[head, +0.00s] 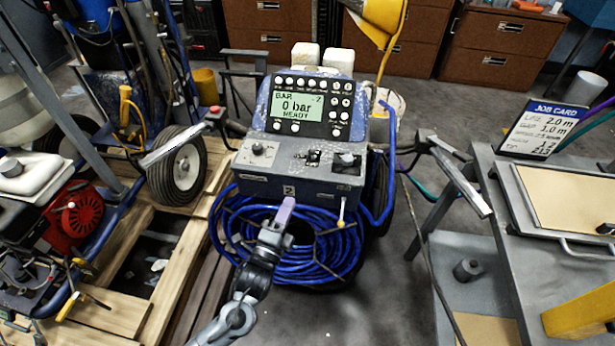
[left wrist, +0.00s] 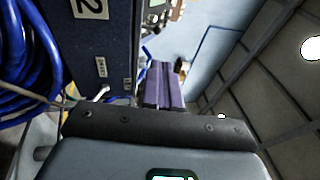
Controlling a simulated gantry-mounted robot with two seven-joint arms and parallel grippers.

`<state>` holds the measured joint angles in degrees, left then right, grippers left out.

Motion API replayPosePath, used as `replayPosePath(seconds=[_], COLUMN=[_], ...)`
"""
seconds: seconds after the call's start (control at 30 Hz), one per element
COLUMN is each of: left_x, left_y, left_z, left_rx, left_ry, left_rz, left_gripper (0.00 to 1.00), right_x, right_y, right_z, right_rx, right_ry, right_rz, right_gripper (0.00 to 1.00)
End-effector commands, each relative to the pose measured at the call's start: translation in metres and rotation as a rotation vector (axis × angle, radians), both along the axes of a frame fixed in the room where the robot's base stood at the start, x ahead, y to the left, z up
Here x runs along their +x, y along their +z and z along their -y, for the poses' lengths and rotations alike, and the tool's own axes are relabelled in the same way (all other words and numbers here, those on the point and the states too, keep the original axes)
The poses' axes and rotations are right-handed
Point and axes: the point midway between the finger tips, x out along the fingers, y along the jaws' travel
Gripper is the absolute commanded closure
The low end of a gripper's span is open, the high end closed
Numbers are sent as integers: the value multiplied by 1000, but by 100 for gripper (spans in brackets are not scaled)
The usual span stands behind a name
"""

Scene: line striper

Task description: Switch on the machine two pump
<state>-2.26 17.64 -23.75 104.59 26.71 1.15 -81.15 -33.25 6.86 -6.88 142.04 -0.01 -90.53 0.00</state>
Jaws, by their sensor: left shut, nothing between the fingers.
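Machine two is the blue-grey striper (head: 262,168) with a "2" label on its front panel (head: 289,190). Its display (head: 302,107) reads "BAR", "0 bar" and "READY". On the grey control deck are a left knob (head: 258,149), a small black switch (head: 314,157) and a dark right knob (head: 347,159). I cannot read the switch's position. My left gripper (head: 288,205) is shut and empty, in front of the panel just below the "2" label. In the left wrist view its purple fingers (left wrist: 165,84) are together beside the panel's side (left wrist: 112,50). My right gripper is not in view.
A coiled blue hose (head: 232,232) hangs below the panel, behind my left gripper. A yellow-tipped lever (head: 341,212) sticks down at the panel's right. A red-engined machine (head: 80,213) stands left; a grey bench with a job card (head: 550,128) stands right.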

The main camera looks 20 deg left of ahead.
Motion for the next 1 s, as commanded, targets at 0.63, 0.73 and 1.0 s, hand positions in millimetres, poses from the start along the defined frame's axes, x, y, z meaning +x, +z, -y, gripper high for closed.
replayPosePath(seconds=[0.63,0.73,1.0], left_x=[5,7,35], left_y=[-8,-8,-3], left_z=[0,0,0], left_rx=[1,1,0], left_ry=[0,0,0], left_rz=[20,20,23], left_gripper=[100,100,100], right_x=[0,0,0], right_y=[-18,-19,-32], right_z=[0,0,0], right_rx=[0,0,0], right_ry=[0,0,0], right_rz=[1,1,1], right_gripper=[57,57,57])
